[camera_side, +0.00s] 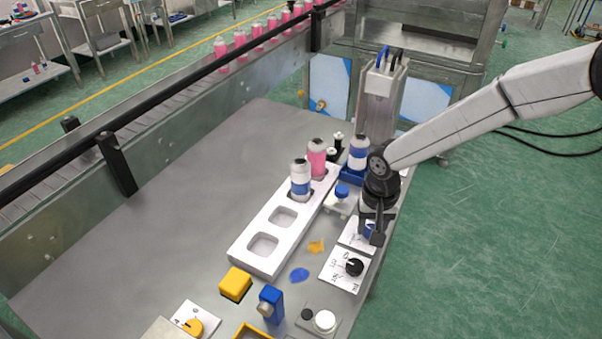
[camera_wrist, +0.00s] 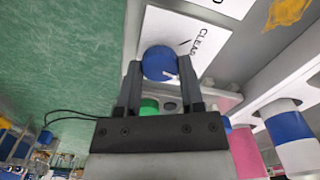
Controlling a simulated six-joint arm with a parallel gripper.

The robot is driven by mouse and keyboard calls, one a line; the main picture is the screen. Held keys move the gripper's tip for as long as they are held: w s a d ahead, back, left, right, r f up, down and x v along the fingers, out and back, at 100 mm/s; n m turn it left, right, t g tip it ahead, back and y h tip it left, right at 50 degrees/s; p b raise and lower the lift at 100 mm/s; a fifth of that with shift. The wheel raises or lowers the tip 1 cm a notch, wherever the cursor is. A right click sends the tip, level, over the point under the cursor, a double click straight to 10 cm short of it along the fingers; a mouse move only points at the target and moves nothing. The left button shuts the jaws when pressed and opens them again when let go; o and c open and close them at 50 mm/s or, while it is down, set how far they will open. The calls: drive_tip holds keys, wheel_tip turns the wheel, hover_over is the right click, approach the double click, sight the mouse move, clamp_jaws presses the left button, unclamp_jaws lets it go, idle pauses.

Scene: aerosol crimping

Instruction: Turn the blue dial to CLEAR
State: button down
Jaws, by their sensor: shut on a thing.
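The blue dial (camera_wrist: 160,62) sits on a white plate (camera_wrist: 215,62) with the word CLEAR printed at its upper right in the wrist view. A short white mark on the dial shows toward its lower right, away from the word. My gripper (camera_wrist: 160,72) is shut on the dial, one finger on each side. In the side view my gripper (camera_side: 376,236) points down over the plate (camera_side: 354,240), and only a bit of the blue dial (camera_side: 368,231) shows beside the fingers.
A black dial (camera_side: 354,267) on its own white plate lies just in front. A white tray (camera_side: 262,261) to the left holds a blue-banded can (camera_side: 300,178) and a pink can (camera_side: 317,157). A blue-topped knob (camera_side: 342,191) stands close by. The table's left part (camera_side: 180,235) is clear.

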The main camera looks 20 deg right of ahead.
drive_tip(key=shift+n, duration=0.3)
drive_tip(key=n, duration=1.1)
drive_tip(key=shift+n, duration=0.3)
idle(0.4)
drive_tip(key=shift+c, duration=1.1)
unclamp_jaws()
drive_tip(key=shift+r, duration=0.2)
drive_tip(key=shift+r, duration=3.8)
